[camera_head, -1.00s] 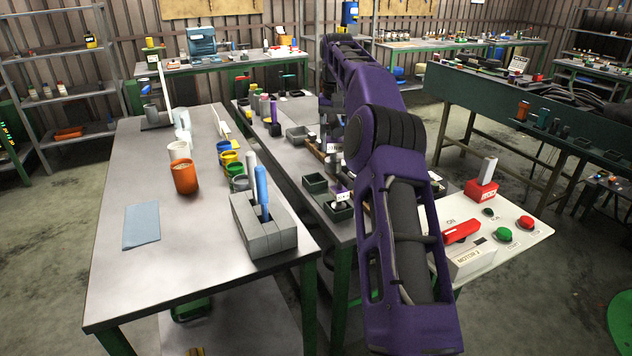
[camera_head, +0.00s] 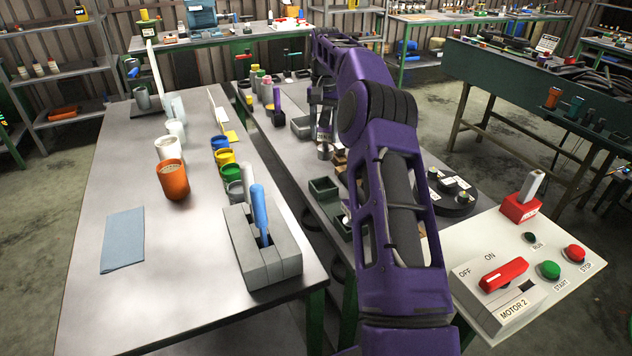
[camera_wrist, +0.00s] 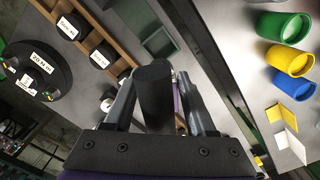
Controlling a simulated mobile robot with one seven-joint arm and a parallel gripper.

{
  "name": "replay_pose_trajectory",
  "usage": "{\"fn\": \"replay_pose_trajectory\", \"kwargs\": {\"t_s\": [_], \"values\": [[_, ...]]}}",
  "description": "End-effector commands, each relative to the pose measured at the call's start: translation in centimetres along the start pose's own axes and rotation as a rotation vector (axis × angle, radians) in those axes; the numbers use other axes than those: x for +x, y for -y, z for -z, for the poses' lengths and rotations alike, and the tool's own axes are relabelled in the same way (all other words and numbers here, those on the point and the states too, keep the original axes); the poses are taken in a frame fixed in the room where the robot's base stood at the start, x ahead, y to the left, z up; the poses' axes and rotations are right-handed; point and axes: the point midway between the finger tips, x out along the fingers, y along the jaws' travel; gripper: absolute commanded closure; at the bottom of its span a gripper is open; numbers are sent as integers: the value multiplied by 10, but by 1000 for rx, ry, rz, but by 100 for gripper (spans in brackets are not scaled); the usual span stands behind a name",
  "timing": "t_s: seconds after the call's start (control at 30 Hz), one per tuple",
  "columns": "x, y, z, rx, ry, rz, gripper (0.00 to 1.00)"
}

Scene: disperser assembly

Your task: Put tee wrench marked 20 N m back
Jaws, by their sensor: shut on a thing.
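In the wrist view my gripper (camera_wrist: 156,85) is shut on a dark, rounded cylindrical piece (camera_wrist: 153,95), seen between the two fingers. I take this to be the tee wrench, but no marking shows on it and its lower part is hidden. In the head view my gripper (camera_head: 325,125) is small and partly behind my arm, above the middle table. A round black stand (camera_wrist: 42,78) with white labels, one seeming to read 20 N m, lies left in the wrist view. It also shows right of my arm in the head view (camera_head: 457,196).
Green trays (camera_head: 323,190) and a wooden rack (camera_wrist: 125,48) with labelled black pieces lie near my gripper. The left table (camera_head: 110,315) holds cups, a grey block (camera_head: 262,250) and a blue cloth (camera_head: 123,240). A switch panel (camera_head: 470,220) stands at the right.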

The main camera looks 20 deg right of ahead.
Motion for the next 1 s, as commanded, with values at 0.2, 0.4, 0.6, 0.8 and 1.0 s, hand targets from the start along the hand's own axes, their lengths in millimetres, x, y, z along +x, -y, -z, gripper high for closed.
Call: {"fn": "replay_pose_trajectory", "kwargs": {"t_s": [0.2,0.4,0.6,0.8,1.0], "values": [[15,0,-4,-19,-8,1,100],[17,-1,-15,-104,-12,-3,100],[19,-6,-21,-151,-16,2,100],[50,-8,-21,-157,-15,4,100],[66,-7,-20,-156,-17,5,100]]}}
